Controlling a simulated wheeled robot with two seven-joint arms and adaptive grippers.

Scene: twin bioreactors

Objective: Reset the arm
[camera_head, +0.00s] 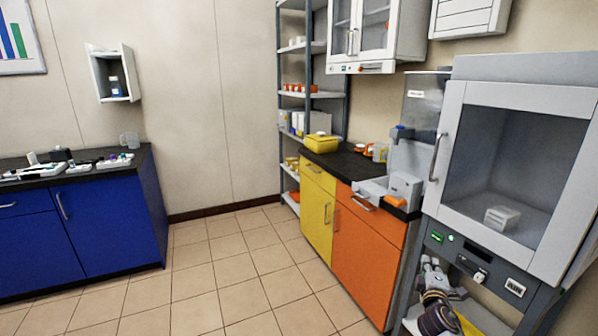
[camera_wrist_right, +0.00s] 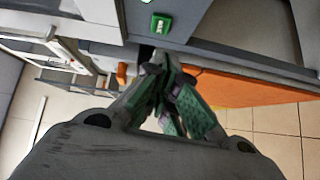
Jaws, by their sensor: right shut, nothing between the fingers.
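My right gripper (camera_head: 430,264) is at the lower right of the head view, below the front panel of the grey glass-fronted cabinet (camera_head: 453,150). In the right wrist view its fingers, with green pads, come together at the tips (camera_wrist_right: 160,62). It is shut and empty. My left gripper is not in view.
An orange cabinet (camera_head: 366,262) and a yellow cabinet (camera_head: 317,213) stand left of the gripper under a dark worktop. A blue cabinet (camera_head: 110,222) with items on top is at the left. A grey shelf rack (camera_head: 284,140) stands at the back. The tiled floor (camera_head: 225,270) between is clear.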

